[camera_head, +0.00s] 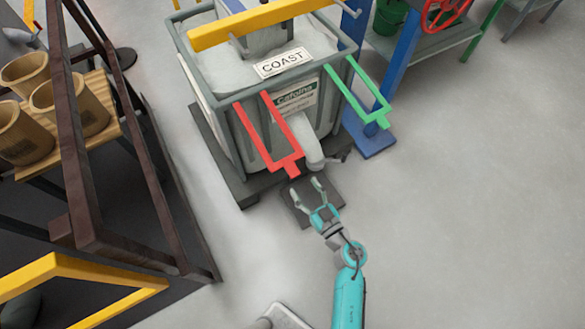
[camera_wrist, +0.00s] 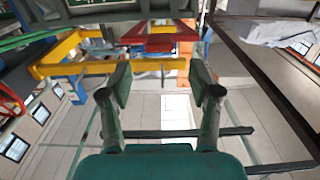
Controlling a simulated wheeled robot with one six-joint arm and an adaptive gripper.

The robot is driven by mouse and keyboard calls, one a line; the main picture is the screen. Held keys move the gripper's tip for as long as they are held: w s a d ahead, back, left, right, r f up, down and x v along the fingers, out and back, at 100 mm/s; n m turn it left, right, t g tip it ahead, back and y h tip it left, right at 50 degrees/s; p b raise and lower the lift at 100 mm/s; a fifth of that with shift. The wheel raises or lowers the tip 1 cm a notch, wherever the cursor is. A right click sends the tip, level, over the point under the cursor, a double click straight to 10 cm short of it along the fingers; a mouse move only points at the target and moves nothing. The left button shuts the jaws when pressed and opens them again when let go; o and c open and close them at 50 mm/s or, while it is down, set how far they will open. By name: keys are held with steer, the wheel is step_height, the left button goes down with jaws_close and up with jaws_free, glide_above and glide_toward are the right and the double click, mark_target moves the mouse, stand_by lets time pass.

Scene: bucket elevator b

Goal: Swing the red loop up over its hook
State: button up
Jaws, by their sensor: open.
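The red loop (camera_head: 246,124) is a U-shaped frame that slopes down from the front of the grey bin, with a short tab at its lower end. My gripper (camera_head: 306,185) is open and empty, just below and to the right of that tab, apart from it. In the wrist view the two fingers (camera_wrist: 163,84) stand wide apart, and a red bar with a tab (camera_wrist: 160,44), which looks like the loop, shows beyond them. I cannot make out the loop's hook for certain.
The grey bin (camera_head: 204,112) carries a COAST sign, a green loop (camera_head: 350,93) and a yellow bar (camera_head: 255,24). A white spout (camera_head: 312,152) sits beside the red loop. A dark brown frame (camera_head: 155,170) stands left. The floor at right is clear.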

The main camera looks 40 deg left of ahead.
mark_target(293, 171)
steer(key=x, duration=0.8)
jaws_close()
